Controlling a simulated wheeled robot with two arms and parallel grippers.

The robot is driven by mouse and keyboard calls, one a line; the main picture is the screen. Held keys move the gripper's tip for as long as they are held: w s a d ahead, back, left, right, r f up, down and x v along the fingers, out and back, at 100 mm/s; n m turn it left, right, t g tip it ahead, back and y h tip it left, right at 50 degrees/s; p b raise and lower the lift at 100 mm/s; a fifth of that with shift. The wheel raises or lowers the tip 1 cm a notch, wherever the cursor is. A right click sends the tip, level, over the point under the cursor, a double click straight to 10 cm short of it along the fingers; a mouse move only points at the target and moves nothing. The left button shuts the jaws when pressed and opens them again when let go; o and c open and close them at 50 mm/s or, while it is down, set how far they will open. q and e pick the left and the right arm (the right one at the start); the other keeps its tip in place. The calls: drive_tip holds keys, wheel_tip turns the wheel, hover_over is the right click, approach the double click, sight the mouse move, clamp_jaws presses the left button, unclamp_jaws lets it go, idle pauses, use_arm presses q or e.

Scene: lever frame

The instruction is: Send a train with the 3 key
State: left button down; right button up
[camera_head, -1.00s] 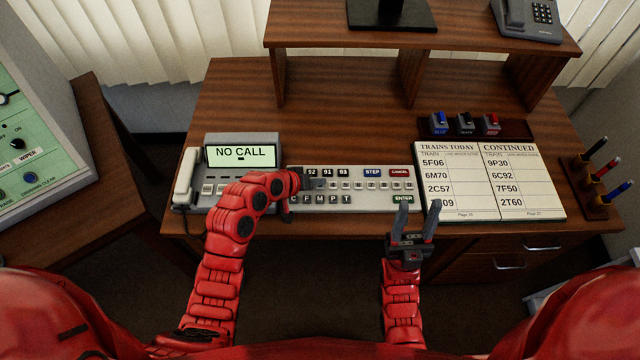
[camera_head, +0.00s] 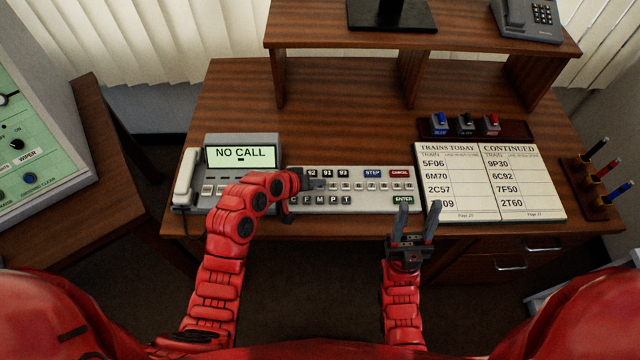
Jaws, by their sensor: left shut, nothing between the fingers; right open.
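The light grey keyboard panel (camera_head: 345,199) lies on the desk, with a top row of keys, a row of small keys (camera_head: 370,186) and a lower row of letter keys. The labels on the small keys are too small to read, so I cannot tell the 3 key. My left gripper (camera_head: 314,185) is shut and empty over the left part of the panel, and hides some keys there. I cannot tell whether it touches a key. My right gripper (camera_head: 418,212) is open and empty at the desk's front edge, below the ENTER key (camera_head: 402,199).
A phone unit (camera_head: 240,155) left of the panel reads "NO CALL". An open train book (camera_head: 490,182) lies on the right, with a tray of blue, black and red stamps (camera_head: 466,124) behind it. A pen holder (camera_head: 596,190) stands far right. The desk behind the panel is clear.

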sight(318, 189)
use_arm(q)
drive_tip(key=shift+r, duration=0.5)
drive_tip(key=shift+r+p, duration=1.5)
drive_tip(key=shift+r, duration=0.95)
